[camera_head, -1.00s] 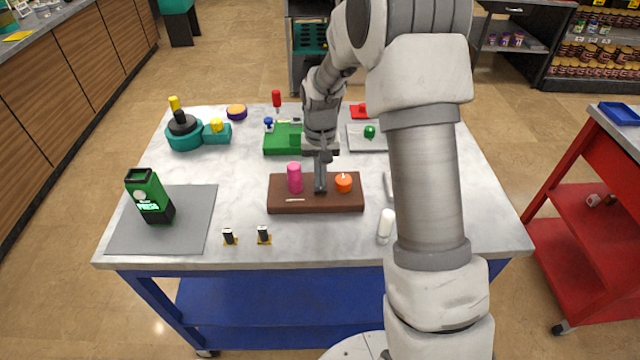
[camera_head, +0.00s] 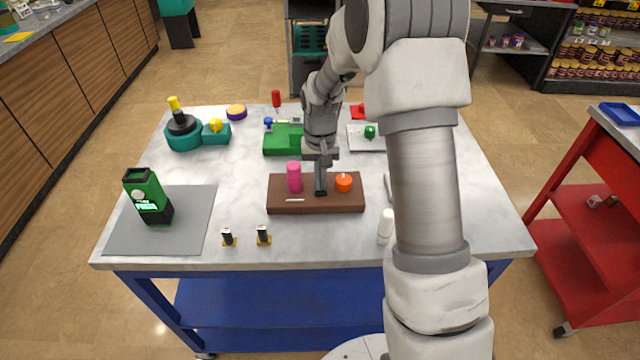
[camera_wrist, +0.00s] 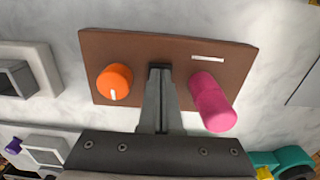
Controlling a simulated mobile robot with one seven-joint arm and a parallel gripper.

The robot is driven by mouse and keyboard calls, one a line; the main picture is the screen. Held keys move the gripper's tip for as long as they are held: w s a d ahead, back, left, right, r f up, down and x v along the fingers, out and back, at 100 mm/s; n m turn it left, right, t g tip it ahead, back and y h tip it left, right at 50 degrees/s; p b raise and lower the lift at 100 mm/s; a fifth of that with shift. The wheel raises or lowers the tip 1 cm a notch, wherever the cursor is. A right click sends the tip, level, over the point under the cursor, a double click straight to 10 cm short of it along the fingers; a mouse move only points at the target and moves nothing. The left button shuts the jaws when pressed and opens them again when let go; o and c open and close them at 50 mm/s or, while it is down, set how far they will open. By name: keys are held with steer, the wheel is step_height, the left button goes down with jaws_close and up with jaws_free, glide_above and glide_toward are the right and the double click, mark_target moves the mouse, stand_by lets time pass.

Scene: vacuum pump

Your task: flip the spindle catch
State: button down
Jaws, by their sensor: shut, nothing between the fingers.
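A brown board (camera_head: 340,206) lies on the table, carrying a pink cylinder (camera_head: 294,178), an orange knob (camera_head: 343,182) with a white mark, and a short white bar. The wrist view shows the same board (camera_wrist: 130,42), with the orange knob (camera_wrist: 114,81) left and the pink cylinder (camera_wrist: 211,102) right. Which part is the spindle catch is not plain. My gripper (camera_head: 320,192) is shut and empty, fingers down at the board between knob and cylinder. In the wrist view its fingertips (camera_wrist: 160,70) stand apart from both. Whether they touch the board cannot be told.
A green device (camera_head: 148,197) stands on a grey mat (camera_head: 190,230) at left. Two small black-and-yellow pieces and a white bottle (camera_head: 386,226) are near the front edge. A green block (camera_head: 281,139), a teal pump-like unit (camera_head: 184,134) and a grey plate are behind.

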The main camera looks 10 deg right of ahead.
step_height(320, 180, up, 7)
steer(key=p, duration=0.4)
stand_by(0.4)
steer(key=s+r+n+t, duration=0.1)
steer(key=s+r, duration=0.4)
steer(key=r, duration=0.3)
steer(key=s+r+t, duration=0.2)
steer(key=s+r, duration=0.3)
steer(key=r, duration=0.3)
steer(key=s+r+n+t, duration=0.1)
steer(key=s+r, duration=0.4)
steer(key=s, duration=1.1)
steer(key=shift+s+t, duration=0.2)
steer(key=shift+t, duration=0.6)
steer(key=shift+r, duration=0.1)
